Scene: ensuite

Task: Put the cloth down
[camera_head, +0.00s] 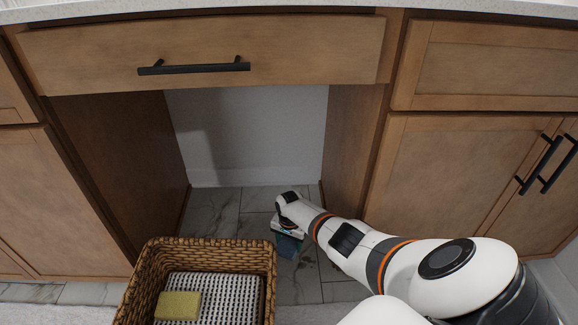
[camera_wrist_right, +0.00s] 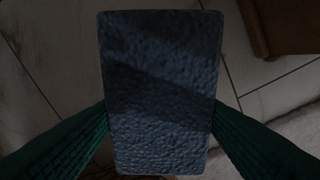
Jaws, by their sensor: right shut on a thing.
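The cloth (camera_wrist_right: 158,70) is a dark blue-grey, rough-textured, rectangular piece in the right wrist view. My right gripper (camera_wrist_right: 160,122) is shut on it, with a green finger against each long side. In the head view, my right gripper (camera_head: 288,229) points down in front of the open recess, to the right of the basket. A small blue part of the cloth (camera_head: 288,246) shows below it, over the floor tiles. I cannot tell how far the cloth is from the floor. My left gripper is not in view.
A woven basket (camera_head: 136,290) stands at the lower middle, with a yellow-green sponge (camera_head: 178,306) on a white and dark patterned thing inside. Wooden cabinets (camera_head: 460,175) flank the recess. A drawer (camera_head: 210,50) spans its top. The tiled floor (camera_head: 215,212) in the recess is clear.

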